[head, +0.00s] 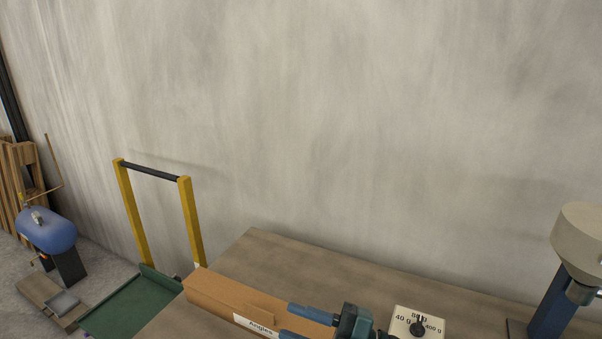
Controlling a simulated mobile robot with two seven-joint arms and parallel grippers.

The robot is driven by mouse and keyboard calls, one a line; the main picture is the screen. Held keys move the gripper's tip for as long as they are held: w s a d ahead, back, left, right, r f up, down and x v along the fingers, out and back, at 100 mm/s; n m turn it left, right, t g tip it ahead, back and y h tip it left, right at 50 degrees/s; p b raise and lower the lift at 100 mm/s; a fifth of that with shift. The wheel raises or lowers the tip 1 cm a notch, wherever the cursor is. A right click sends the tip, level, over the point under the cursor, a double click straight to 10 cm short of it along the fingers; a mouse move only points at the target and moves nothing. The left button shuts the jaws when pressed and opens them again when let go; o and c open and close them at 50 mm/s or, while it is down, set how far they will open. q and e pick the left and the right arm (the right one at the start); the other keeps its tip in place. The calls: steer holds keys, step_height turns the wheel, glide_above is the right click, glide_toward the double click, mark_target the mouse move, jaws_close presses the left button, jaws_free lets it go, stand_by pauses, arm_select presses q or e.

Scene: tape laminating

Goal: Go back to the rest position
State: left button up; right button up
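My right gripper (287,321) shows at the bottom edge of the head view. Its two blue fingers point left and stand apart, with nothing seen held between them. It is in front of or over the right part of a long brown cardboard box (222,294) with a white label reading "Angles". I cannot tell whether the fingers touch the box. The rest of the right arm is mostly below the frame. My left gripper is not in view.
The box lies on a wooden table (400,280). A scale with a dial (419,322) is right of the gripper, and a blue-and-beige machine (578,240) stands far right. A green cart (130,305) with a yellow-post handle and a blue tank (46,231) are left. A grey wall (340,120) stands behind.

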steer(key=s+d+f+m+t+h, duration=0.2)
steer(key=d+f+m+h, duration=0.2)
steer(key=m, duration=0.3)
steer(key=s+d+f+m+t+h, duration=0.3)
steer(key=d+f+m+h, duration=0.2)
steer(key=f+m+h, duration=0.1)
steer(key=s+d+f+m+t+h, duration=0.2)
steer(key=s+d+f+m+h, duration=0.1)
steer(key=m, duration=0.6)
steer(key=shift+d+f+h, duration=0.35)
steer(key=shift+f+h, duration=0.2)
steer(key=shift+f, duration=0.25)
steer(key=shift+d+f+h, duration=0.3)
steer(key=shift+f+h, duration=0.25)
steer(key=shift+f, duration=0.25)
steer(key=s+f, duration=0.1)
steer(key=s+f+m+g, duration=0.1)
steer(key=s, duration=0.1)
steer(key=s+d+f+g, duration=0.1)
steer(key=s, duration=0.1)
steer(key=shift+f+m+h, duration=0.3)
steer(key=shift+f, duration=0.1)
